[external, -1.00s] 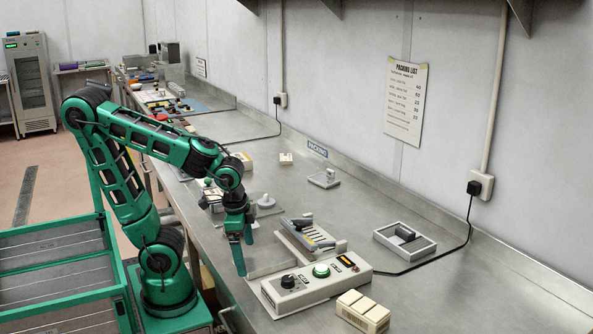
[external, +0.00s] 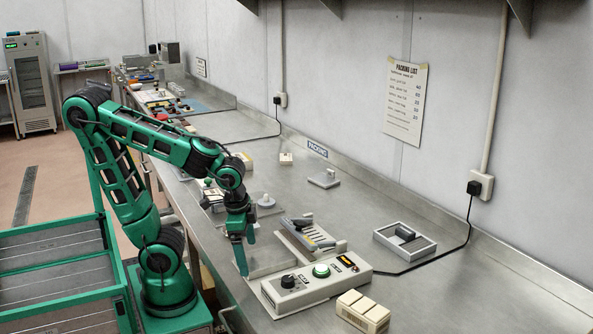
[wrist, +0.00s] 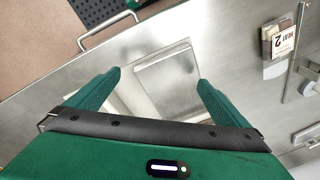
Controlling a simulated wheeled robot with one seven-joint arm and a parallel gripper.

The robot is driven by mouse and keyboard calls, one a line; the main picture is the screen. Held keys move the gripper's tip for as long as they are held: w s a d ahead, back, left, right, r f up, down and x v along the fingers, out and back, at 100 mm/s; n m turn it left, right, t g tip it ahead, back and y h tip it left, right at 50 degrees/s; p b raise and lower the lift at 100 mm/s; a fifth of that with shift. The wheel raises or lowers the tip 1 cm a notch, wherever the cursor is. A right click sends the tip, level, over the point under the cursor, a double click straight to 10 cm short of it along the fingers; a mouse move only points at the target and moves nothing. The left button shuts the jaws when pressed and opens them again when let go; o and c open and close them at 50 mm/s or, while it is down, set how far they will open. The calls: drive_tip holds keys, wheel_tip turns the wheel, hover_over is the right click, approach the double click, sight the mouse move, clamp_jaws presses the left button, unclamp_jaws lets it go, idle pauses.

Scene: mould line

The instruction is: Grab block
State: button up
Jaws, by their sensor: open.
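Three cream blocks (external: 363,311) sit side by side on the steel bench at the front right; I cannot tell which block the task means. A smaller cream block (external: 286,159) lies farther back near the wall. My gripper (external: 246,254) points down over the front edge area of the bench, left of the control box and apart from these blocks. In the wrist view its two fingers (wrist: 158,80) are spread wide with nothing held. Between and beyond them is a flat square metal plate (wrist: 168,75). My gripper body hides the area below.
The control box (external: 318,288) with a green button stands right of my gripper. A slotted rack (external: 305,236) is behind it. A grey tray (external: 404,240) holds a dark piece. A pack labelled "HEAT 2" (wrist: 279,40) lies right in the wrist view.

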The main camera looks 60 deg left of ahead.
drive_tip(key=c, duration=0.6)
drive_tip(key=shift+c, duration=0.2)
